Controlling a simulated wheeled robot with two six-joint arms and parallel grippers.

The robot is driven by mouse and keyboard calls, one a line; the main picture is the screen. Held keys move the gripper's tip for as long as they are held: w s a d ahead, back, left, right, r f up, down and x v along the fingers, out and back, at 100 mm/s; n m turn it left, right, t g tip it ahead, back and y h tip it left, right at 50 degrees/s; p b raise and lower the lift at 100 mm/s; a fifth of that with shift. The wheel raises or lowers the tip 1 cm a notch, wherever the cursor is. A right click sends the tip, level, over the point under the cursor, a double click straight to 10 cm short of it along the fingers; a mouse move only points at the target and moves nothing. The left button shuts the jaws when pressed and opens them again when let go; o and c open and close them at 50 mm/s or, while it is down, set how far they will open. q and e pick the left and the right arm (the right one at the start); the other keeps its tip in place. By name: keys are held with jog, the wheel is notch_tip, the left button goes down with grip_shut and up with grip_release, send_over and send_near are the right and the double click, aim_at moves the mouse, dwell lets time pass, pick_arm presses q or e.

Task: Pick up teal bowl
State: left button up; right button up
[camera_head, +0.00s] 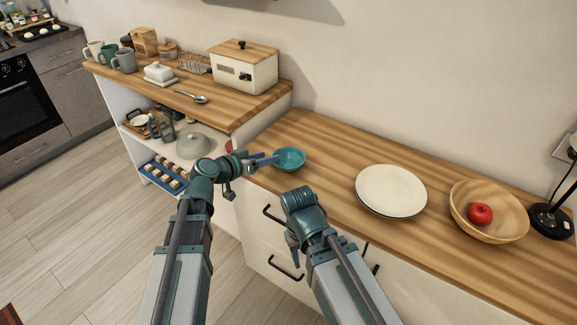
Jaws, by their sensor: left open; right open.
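The teal bowl (290,158) sits upright on the wooden counter (335,160), close to its front left corner. My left gripper (268,160) is open at the bowl's left side, with its fingers reaching to the near left rim. I cannot tell whether the fingers touch the rim or straddle it. My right gripper (293,243) is lower in the view, in front of the drawers below the counter. Its fingers point down and are mostly hidden behind the wrist.
A white plate (391,190) and a wooden bowl (488,224) with a red apple (480,214) stand to the right. A black lamp base (550,221) is at the far right. On the left, a shelf unit holds a bread box (243,72), mugs and a spoon (190,96).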

aim_at(289, 162)
pick_arm(q)
jog(key=shift+w+d+f, duration=0.15)
jog(key=shift+w+d, duration=0.15)
jog(key=b+x, duration=0.2)
jog(key=x, duration=0.3)
jog(key=shift+d+f, duration=0.1)
jog(key=shift+f, duration=0.1)
jog(key=shift+r, duration=0.1)
jog(key=shift+c, duration=0.4)
grip_shut()
dwell(0.8)
